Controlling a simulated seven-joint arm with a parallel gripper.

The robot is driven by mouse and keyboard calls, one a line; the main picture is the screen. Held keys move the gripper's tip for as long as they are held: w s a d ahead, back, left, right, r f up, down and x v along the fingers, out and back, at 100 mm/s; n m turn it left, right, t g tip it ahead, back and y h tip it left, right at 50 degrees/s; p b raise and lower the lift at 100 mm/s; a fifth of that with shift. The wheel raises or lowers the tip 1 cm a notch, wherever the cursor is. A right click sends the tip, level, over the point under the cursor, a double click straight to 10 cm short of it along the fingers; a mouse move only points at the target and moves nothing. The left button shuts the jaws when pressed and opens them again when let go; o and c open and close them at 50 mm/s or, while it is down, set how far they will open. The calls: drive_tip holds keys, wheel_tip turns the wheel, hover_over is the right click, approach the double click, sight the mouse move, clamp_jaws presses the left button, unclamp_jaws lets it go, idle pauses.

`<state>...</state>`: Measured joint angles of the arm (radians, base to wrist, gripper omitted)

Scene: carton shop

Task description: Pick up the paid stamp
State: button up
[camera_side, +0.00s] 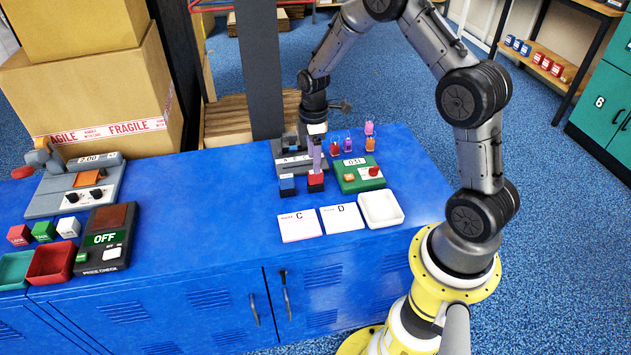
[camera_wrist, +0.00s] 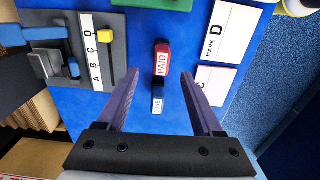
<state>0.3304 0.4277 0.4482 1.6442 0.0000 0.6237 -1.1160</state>
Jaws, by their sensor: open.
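The paid stamp (camera_wrist: 162,58) is a red block with a white label reading PAID, seen in the wrist view just past my fingertips. In the side view a red stamp (camera_side: 316,183) stands on the blue cabinet top with my gripper (camera_side: 316,155) close above it. My gripper (camera_wrist: 159,74) is open, with purple fingers and nothing held.
A grey lettered device (camera_wrist: 92,60) with a lever stands left in the wrist view. A green device (camera_side: 358,176), cards C (camera_side: 300,228) and D (camera_side: 342,220), and a white tray (camera_side: 381,221) surround the stamps. The left-middle cabinet top (camera_side: 190,215) is clear.

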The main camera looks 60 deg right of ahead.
sight(315, 180)
drive_tip(key=f, duration=0.8)
drive_tip(key=shift+s+f, duration=0.25)
drive_tip(key=shift+f, duration=0.05)
clamp_jaws()
